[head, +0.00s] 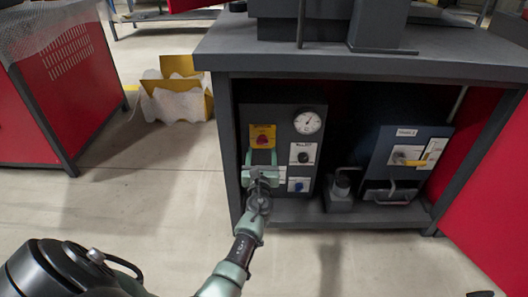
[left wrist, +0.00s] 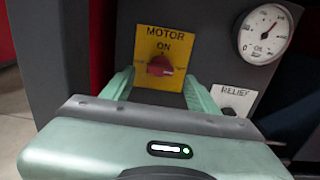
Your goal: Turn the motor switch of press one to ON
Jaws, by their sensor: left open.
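The motor switch is a red knob (head: 263,140) on a yellow plate, on the dark panel (head: 283,113) under the bench. In the left wrist view the red knob (left wrist: 160,66) sits below the words MOTOR and ON; its handle looks roughly sideways, and the small side marks are unreadable. My left gripper (head: 262,158) is just in front of and below the knob. In the left wrist view its open green fingers (left wrist: 160,84) stand either side of the yellow plate's lower part, with the knob between and beyond them. I see no contact. My right gripper is not in view.
An oil gauge (head: 307,122) and a RELIEF knob (head: 303,157) are right of the switch. A blue knob (head: 299,186) is lower. A second panel (head: 408,150) with a yellow handle stands further right. The bench top (head: 300,62) overhangs; its left leg (head: 229,150) is close to my gripper.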

